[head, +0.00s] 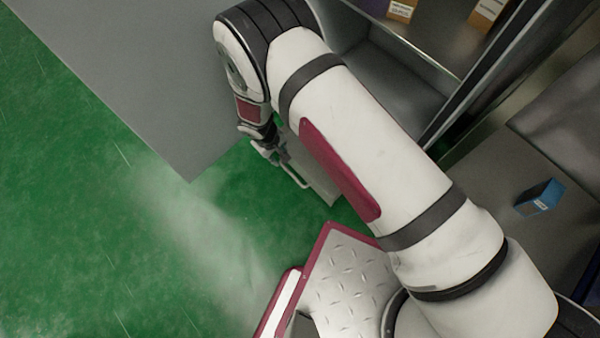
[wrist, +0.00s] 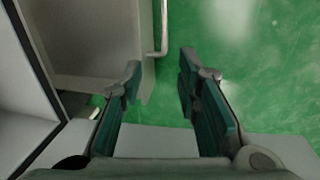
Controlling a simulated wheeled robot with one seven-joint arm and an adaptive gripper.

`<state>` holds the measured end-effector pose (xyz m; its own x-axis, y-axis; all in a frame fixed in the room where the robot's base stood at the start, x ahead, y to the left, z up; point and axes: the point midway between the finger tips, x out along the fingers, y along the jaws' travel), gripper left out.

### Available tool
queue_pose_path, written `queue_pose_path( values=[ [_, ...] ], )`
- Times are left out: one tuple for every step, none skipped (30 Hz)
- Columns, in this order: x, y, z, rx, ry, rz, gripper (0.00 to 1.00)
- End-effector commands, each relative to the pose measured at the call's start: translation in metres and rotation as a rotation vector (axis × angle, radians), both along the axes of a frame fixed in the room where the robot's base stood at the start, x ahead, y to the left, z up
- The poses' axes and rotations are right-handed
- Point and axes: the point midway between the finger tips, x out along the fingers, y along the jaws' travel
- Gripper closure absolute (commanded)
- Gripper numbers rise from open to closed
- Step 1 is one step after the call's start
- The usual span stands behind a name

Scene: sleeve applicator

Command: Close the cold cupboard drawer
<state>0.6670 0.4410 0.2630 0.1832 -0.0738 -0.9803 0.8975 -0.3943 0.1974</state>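The drawer (head: 321,186) shows as a light grey panel low in the cupboard, mostly behind my arm in the head view. Its bar handle (head: 293,174) sticks out toward the green floor. In the wrist view, the grey drawer panel (wrist: 92,45) is at upper left and the handle (wrist: 163,28) is at top centre. My gripper (head: 274,156) is beside the handle in the head view. In the wrist view, my gripper (wrist: 160,76) has its two dark green fingers spread, with nothing between them; the handle lies beyond the tips. How far out the drawer stands is hard to tell.
A large grey door panel (head: 130,70) stands swung out at upper left. The open cupboard holds boxes (head: 402,10) on a shelf. A blue box (head: 540,196) lies on a grey surface at right. The green floor (head: 100,230) at lower left is clear.

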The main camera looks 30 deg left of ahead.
Motion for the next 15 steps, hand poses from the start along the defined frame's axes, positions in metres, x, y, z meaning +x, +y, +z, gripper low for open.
queue_pose_path(
  values=[
    [-0.005, 0.001, -0.013, -0.003, 0.002, 0.012, 0.7],
    [-0.007, 0.001, -0.016, -0.003, 0.003, 0.015, 0.7],
    [-0.009, 0.001, -0.02, -0.004, 0.004, 0.019, 0.7],
    [-0.01, 0.001, -0.023, -0.005, 0.005, 0.021, 0.7],
    [-0.01, 0.001, -0.025, -0.005, 0.005, 0.022, 0.7],
    [-0.009, 0.0, -0.028, -0.005, 0.005, 0.022, 0.7],
    [-0.009, 0.0, -0.031, -0.005, 0.005, 0.022, 0.7],
    [-0.008, 0.0, -0.035, -0.005, 0.005, 0.021, 0.7],
    [-0.007, -0.001, -0.04, -0.005, 0.005, 0.021, 0.7],
    [-0.006, -0.002, -0.046, -0.006, 0.006, 0.021, 0.7],
    [-0.005, -0.003, -0.051, -0.006, 0.006, 0.021, 0.7],
    [-0.004, -0.003, -0.059, -0.005, 0.005, 0.02, 0.7],
    [-0.002, -0.003, -0.065, -0.005, 0.005, 0.02, 0.7],
    [-0.002, -0.004, -0.071, -0.005, 0.005, 0.02, 0.7],
    [0.0, -0.004, -0.079, -0.005, 0.005, 0.02, 0.7]
  ],
)
